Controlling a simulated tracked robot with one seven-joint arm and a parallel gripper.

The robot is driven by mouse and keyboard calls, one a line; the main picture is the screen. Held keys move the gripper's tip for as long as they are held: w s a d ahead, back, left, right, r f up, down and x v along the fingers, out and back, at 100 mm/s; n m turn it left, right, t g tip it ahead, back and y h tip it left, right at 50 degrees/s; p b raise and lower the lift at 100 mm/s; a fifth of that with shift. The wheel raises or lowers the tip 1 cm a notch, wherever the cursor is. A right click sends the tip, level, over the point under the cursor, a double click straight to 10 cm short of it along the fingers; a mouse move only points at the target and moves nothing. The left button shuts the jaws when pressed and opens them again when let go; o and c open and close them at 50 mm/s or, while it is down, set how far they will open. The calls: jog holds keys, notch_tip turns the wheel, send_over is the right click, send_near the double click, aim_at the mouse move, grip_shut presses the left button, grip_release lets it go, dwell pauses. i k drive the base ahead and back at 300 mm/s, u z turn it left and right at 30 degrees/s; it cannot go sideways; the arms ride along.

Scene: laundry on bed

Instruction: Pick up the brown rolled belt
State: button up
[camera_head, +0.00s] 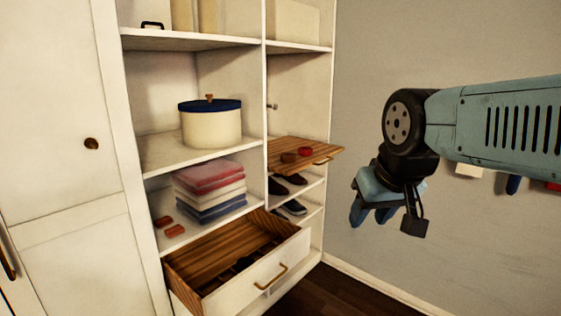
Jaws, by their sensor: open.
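A small round brown item (289,157), which looks like the brown rolled belt, lies on a pulled-out wooden tray (322,151) in the right part of the wardrobe. A similar red rolled item (305,151) lies just to its right and slightly behind. My gripper (371,216) hangs at the right of the head view, in front of the grey wall, with its blue fingers pointing down. It is open and appears empty, to the right of the tray and apart from it.
Below the tray, shoes (288,184) sit on shelves. An open wooden drawer (258,262) juts out at lower left. Folded clothes (210,189) and a cream round box with a blue lid (211,126) stand on the left shelves. Dark floor (345,295) is clear.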

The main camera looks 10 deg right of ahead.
aim_at(285, 157)
jog(key=z, duration=0.1)
jog(key=i, duration=0.9)
jog(key=u, duration=0.1)
jog(key=k, duration=1.65)
jog(key=z, duration=0.95)
jog(key=i, duration=1.45)
jog(key=z, duration=0.05)
